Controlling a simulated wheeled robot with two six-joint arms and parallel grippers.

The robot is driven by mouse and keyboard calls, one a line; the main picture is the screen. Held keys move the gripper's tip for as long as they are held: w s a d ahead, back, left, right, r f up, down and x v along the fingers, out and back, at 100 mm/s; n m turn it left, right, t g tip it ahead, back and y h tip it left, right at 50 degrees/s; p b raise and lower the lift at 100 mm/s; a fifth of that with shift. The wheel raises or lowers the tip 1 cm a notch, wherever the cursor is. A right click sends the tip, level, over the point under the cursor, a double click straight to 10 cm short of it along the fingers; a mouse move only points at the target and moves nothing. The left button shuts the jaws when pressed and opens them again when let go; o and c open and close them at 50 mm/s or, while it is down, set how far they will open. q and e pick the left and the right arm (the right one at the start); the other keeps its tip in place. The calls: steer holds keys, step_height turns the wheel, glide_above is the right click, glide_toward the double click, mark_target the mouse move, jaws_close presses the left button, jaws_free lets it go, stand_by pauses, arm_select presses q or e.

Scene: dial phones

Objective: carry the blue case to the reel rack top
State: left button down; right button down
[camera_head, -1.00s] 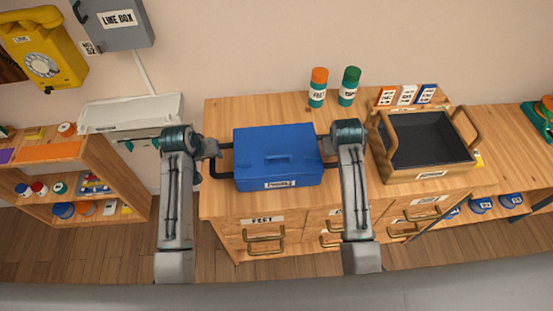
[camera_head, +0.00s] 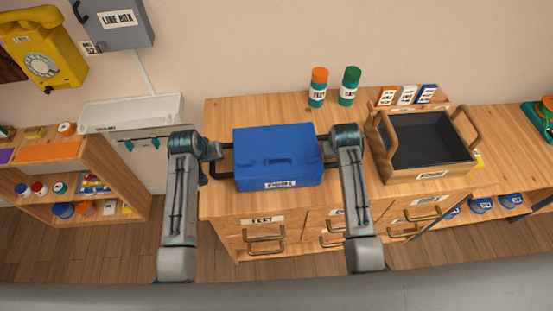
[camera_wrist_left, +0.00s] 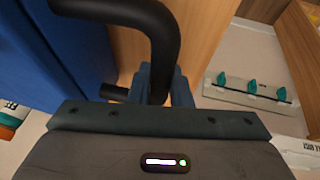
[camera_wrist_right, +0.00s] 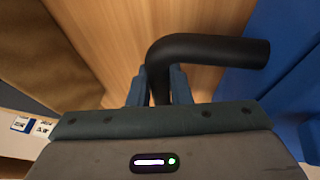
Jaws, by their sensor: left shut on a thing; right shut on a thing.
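The blue case (camera_head: 277,148) sits on the wooden drawer cabinet (camera_head: 225,115), upright, with a black side handle at each end and a small label on its front. My left gripper (camera_head: 218,151) is shut on the case's left handle, which also shows in the left wrist view (camera_wrist_left: 165,45). My right gripper (camera_head: 327,147) is shut on the right handle, seen in the right wrist view (camera_wrist_right: 205,48). The reel rack may be the low wooden shelf (camera_head: 50,168) at the left, with reels inside, or the one at the right with blue reels (camera_head: 480,204); I cannot tell which.
An open wooden crate (camera_head: 430,176) with a dark inside stands right of the case. Two bottles, orange-capped (camera_head: 318,88) and green-capped (camera_head: 349,87), stand behind. A white tray (camera_head: 130,110) and a yellow wall phone (camera_head: 42,55) are at the left.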

arm_select(q)
steer(key=shift+w+r, duration=0.1)
steer(key=shift+r, duration=0.1)
arm_select(e)
steer(key=shift+w+r, duration=0.1)
steer(key=shift+r, duration=0.1)
